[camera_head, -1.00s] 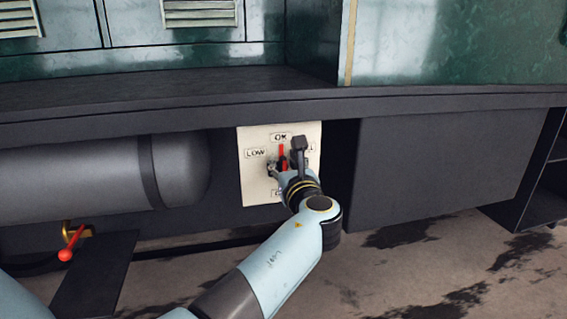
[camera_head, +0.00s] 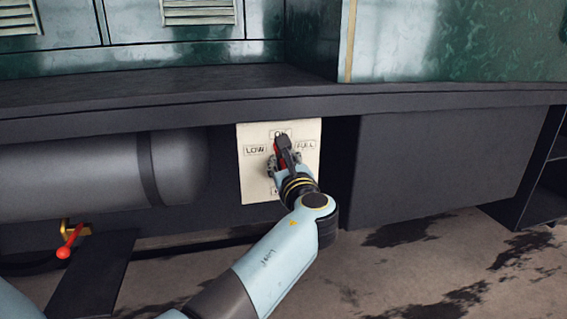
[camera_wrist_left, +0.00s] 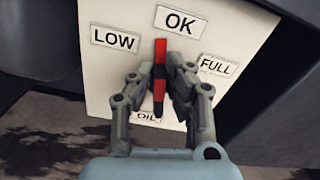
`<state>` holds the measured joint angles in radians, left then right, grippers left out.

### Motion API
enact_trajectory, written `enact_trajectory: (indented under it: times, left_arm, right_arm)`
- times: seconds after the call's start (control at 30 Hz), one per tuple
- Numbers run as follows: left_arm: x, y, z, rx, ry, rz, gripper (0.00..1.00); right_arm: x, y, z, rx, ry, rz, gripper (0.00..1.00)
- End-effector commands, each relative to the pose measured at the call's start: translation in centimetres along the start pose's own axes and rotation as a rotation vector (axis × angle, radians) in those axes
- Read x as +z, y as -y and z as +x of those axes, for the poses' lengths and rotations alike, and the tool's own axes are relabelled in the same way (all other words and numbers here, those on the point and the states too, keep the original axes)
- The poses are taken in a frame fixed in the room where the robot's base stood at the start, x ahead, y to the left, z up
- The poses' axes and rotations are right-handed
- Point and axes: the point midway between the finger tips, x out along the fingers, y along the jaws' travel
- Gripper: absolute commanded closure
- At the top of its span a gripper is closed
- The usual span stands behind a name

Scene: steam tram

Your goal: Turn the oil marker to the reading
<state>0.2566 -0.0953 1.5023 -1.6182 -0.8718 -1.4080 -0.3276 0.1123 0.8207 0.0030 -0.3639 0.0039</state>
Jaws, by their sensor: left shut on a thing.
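The oil marker is a red pointer with a dark middle; it shows in the head view (camera_head: 280,146) and the left wrist view (camera_wrist_left: 160,52). It sits on a pale plate (camera_head: 249,187) lettered LOW, OK, FULL and OIL. In the wrist view the plate is tilted, and the marker's upper end points between LOW (camera_wrist_left: 115,38) and OK (camera_wrist_left: 181,22), nearer OK. My left gripper (camera_wrist_left: 161,75) is shut on the marker's middle, one finger on each side. In the head view this gripper (camera_head: 280,163) partly hides the marker and the OIL label. My right gripper is not in view.
A grey cylindrical tank (camera_head: 95,168) lies left of the plate, under a dark ledge (camera_head: 420,103). A red-knobbed lever (camera_head: 68,245) is at lower left. A dark box (camera_head: 430,160) stands to the right. The stained floor in front is open.

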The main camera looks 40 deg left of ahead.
Motion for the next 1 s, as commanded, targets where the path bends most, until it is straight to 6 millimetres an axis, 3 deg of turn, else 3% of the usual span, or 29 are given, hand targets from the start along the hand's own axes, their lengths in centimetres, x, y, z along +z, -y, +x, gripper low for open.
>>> enact_trajectory:
  times: [0.27, 0.6, 1.0]
  left_arm:
    - [-0.4, -0.7, 0.0, 0.001, -0.002, -0.258, 1.0]
    - [-0.7, -1.3, -0.1, 0.001, -0.002, -0.541, 1.0]
    - [-0.8, -1.6, -0.1, 0.002, -0.002, -0.714, 1.0]
  right_arm:
    - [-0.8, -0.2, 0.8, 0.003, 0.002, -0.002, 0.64]
    - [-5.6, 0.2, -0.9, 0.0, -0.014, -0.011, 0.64]
    - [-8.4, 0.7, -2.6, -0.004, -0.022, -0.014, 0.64]
